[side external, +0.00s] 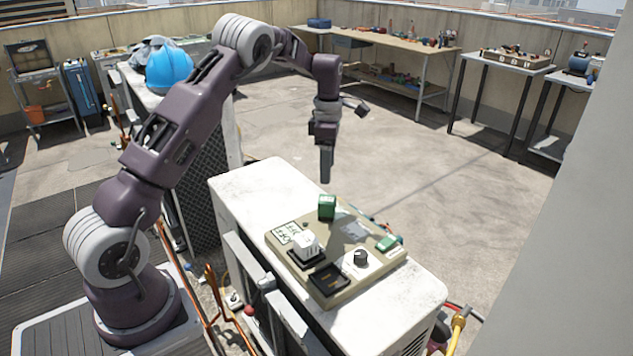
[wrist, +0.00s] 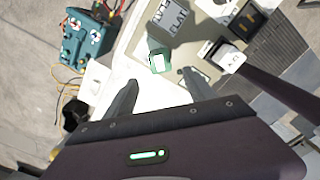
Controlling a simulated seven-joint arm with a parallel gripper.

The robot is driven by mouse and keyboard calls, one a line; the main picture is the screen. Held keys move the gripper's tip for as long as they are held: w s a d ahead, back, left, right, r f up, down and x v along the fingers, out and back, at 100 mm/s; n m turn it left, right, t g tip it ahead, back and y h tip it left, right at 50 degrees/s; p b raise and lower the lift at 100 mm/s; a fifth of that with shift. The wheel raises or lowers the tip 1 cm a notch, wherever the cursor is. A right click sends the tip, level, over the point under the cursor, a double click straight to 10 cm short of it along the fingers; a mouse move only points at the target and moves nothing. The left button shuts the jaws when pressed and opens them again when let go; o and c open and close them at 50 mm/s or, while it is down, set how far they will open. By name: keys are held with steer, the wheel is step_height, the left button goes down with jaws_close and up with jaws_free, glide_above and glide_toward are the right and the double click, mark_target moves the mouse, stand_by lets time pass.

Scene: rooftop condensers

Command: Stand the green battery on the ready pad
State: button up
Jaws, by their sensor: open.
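A green battery (side external: 327,207) stands upright at the back edge of a beige board; its top also shows in the wrist view (wrist: 159,61). A second green block (side external: 389,243) lies at the board's right end. My gripper (side external: 326,181) is open and empty, pointing down above and just behind the upright battery. In the wrist view its fingertips (wrist: 162,84) are spread, with the battery beyond the gap between them. A grey plate (side external: 353,230) lies beside the battery, with large lettering in the wrist view (wrist: 175,20). I cannot tell which marked area is the ready pad.
The beige board (side external: 345,290) rests on a white condenser top (side external: 400,305). On it are a white block (side external: 307,244) on a black base, a black recessed socket (side external: 328,279), a dark knob (side external: 361,258) and a marked white sheet (side external: 288,233). The condenser top left of the board is clear.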

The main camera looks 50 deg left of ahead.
steer(key=s+d+r+m+t, duration=0.3)
steer(key=s+d+r+m, duration=1.2)
steer(key=r, duration=0.4)
steer(key=s+d+f+m+t, duration=0.1)
steer(key=s+d+m, duration=0.1)
steer(key=s+m, duration=0.4)
steer(key=s+d+f+m+t, duration=0.1)
steer(key=s+m, duration=0.5)
steer(key=s, duration=0.6)
steer(key=shift+s+d+f+t, duration=0.3)
steer(key=shift+d+f, duration=0.15)
steer(key=shift+d, duration=0.7)
